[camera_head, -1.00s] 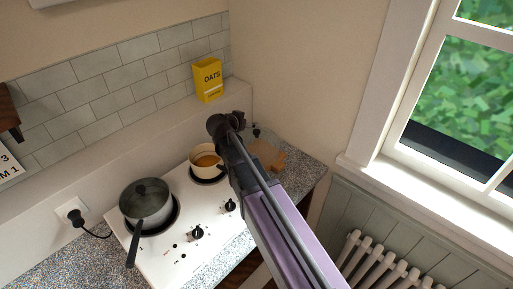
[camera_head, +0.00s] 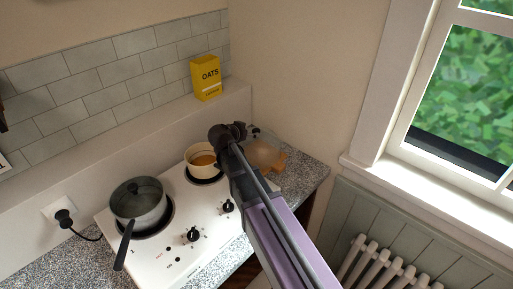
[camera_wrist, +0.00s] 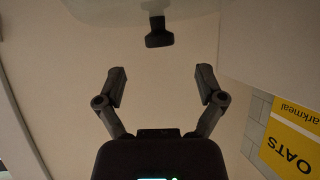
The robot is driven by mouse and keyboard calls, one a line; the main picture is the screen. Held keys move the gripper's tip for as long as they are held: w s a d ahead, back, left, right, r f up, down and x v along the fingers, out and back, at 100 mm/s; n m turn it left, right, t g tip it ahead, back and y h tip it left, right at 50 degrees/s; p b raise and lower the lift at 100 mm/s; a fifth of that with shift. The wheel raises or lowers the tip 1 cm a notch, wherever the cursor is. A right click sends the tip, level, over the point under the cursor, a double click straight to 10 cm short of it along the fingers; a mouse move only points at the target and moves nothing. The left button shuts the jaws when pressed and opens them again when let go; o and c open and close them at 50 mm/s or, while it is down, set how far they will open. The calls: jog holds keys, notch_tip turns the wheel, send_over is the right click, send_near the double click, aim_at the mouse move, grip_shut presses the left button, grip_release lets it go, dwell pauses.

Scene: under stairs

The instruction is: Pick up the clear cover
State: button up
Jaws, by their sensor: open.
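The clear cover (camera_head: 266,152) is a see-through dome with a dark knob, standing over a wooden board at the right end of the counter, in the head view. Part of it is hidden behind my arm. In the wrist view, the cover's clear surface (camera_wrist: 110,10) and black knob (camera_wrist: 159,34) show at the top. My gripper (camera_wrist: 160,78) is open and empty, with its two fingers spread on either side of the knob's line. The knob is apart from the fingertips. In the head view my gripper (camera_head: 230,131) is beside the cover, to its left.
A cream pan (camera_head: 199,149) sits on the white hob (camera_head: 165,246), close to my gripper. A dark pot (camera_head: 139,207) with a glass lid stands farther left. A yellow oats box (camera_head: 206,77) stands on the ledge behind. The wall and window (camera_head: 460,90) are right.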

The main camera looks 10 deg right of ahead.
aim_at(255, 131)
dwell(0.3)
jog(key=shift+b+x, duration=1.5)
jog(key=shift+x, duration=1.65)
grip_shut()
